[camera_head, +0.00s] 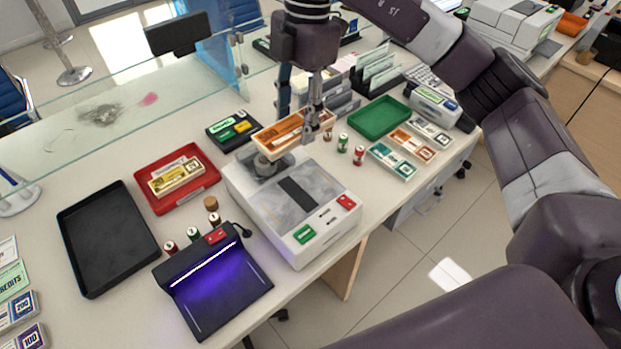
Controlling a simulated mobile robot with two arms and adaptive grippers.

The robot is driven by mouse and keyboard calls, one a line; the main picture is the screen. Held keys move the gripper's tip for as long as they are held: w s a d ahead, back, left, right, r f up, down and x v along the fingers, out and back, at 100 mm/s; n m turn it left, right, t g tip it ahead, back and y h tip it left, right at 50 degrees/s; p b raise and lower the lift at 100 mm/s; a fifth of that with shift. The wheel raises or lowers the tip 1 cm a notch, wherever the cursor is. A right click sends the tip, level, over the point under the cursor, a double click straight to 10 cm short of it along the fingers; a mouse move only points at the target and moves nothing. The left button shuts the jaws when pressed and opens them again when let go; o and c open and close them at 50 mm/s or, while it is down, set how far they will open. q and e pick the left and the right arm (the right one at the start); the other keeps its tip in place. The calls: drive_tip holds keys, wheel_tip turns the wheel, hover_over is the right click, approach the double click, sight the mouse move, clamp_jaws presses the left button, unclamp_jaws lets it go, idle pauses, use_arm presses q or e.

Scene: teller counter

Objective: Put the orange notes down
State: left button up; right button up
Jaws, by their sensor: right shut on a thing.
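My right gripper (313,125) comes down from the top centre and is shut on a bundle of orange notes (280,138). The bundle is at the back edge of the white note-counting machine (325,215), above its grey top part. I cannot tell whether it touches the machine. Another orange note bundle (412,146) lies on the right of the counter, between a green bundle (391,161) and a grey-white one (431,133). My left gripper is not in view.
An empty green tray (379,117), a red tray (211,178) with yellow notes and an empty black tray (108,240) stand on the counter. A purple-lit lamp device (215,282) is in front. Small coin rolls stand around the machine. A glass screen (120,105) runs behind.

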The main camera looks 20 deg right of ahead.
drive_tip(key=p, duration=0.1)
hover_over(297, 195)
wheel_tip(297, 195, down, 7)
drive_tip(key=f, duration=0.2)
drive_tip(key=f+p, duration=0.1)
drive_tip(key=f, duration=0.3)
drive_tip(key=shift+w+d+f, duration=0.1)
drive_tip(key=shift+d+f, duration=0.1)
drive_tip(key=shift+d, duration=0.1)
drive_tip(key=shift+f, duration=0.55)
wheel_tip(297, 195, down, 4)
drive_tip(key=shift+r+p, duration=0.15)
drive_tip(key=shift+p, duration=0.45)
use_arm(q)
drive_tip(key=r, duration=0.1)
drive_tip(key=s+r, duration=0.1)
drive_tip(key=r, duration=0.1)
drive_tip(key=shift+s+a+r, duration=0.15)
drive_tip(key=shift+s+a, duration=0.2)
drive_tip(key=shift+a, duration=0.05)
